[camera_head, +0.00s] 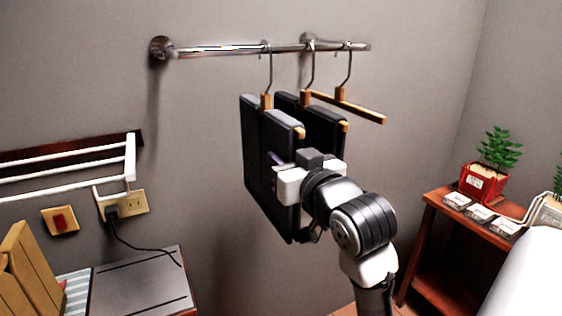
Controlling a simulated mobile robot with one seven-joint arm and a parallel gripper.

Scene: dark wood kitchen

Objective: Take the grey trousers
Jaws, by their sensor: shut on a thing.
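Two dark, nearly black-grey pairs of trousers hang folded over wooden hangers on a metal wall rail (225,50). The front trousers (262,150) hang at the left and the rear trousers (325,125) hang just behind to the right. I cannot tell from colour which pair is the grey one. A third hanger (348,105) at the right is bare. My gripper (280,172) is at the right edge of the front trousers and shut on them. Its fingertips are partly hidden by the cloth and my wrist. The hanger hook still sits over the rail.
A wooden shelf (440,205) with a red-potted plant (485,180) and small boxes stands at the right. A white wall rack (70,165), a socket with a plug (125,205) and a dark flat-topped surface (140,285) are at the left. The wall is close behind the trousers.

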